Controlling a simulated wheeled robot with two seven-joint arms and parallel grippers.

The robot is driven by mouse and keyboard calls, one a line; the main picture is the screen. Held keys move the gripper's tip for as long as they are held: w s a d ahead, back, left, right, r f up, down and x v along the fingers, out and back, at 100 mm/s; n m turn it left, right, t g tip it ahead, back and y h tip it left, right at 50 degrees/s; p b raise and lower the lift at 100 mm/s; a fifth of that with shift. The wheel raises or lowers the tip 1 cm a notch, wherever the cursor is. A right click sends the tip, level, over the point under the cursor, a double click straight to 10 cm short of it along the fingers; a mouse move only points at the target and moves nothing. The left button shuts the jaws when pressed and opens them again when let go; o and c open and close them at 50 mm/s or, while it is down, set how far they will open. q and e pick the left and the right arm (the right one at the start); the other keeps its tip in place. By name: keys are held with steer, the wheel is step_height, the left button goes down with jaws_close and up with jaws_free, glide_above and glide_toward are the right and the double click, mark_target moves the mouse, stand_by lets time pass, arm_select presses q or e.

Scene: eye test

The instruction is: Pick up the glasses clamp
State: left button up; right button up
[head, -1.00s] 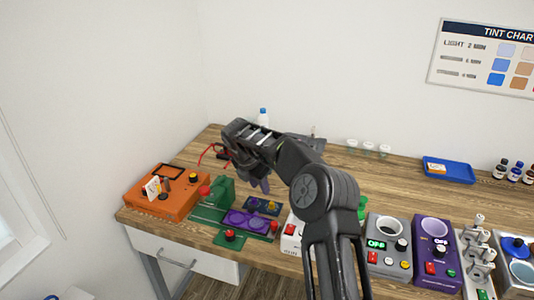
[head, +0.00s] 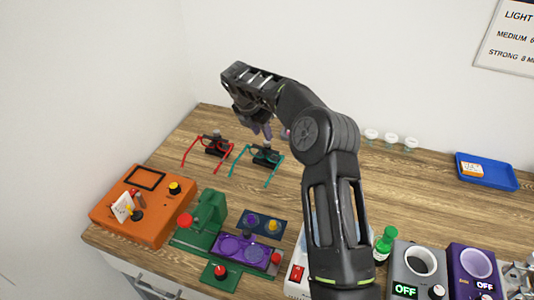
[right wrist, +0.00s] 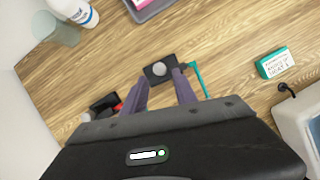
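A black glasses clamp (head: 266,157) with teal glasses (head: 246,149) stands on the table below my right gripper (head: 262,131). A second black clamp (head: 216,147) with red glasses (head: 191,150) stands to its left. In the right wrist view, the purple fingers of the right gripper (right wrist: 160,80) are apart, with a black clamp (right wrist: 157,76) and its grey round knob visible between and beyond the tips. Teal glasses (right wrist: 198,80) lie beside that clamp. I see no contact between fingers and clamp. My left gripper is not in view.
An orange box (head: 120,225), a green device (head: 207,215) and a purple plate (head: 245,250) stand at the front left. White cups (head: 391,139) and a blue tray (head: 487,185) are at the back right. In the right wrist view, a bottle (right wrist: 75,10) stands upper left.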

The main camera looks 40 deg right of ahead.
mark_target(267, 143)
steer(key=shift+x, duration=1.25)
steer(key=x, duration=0.5)
steer(key=shift+w+d, duration=0.1)
jaws_close()
stand_by(1.2)
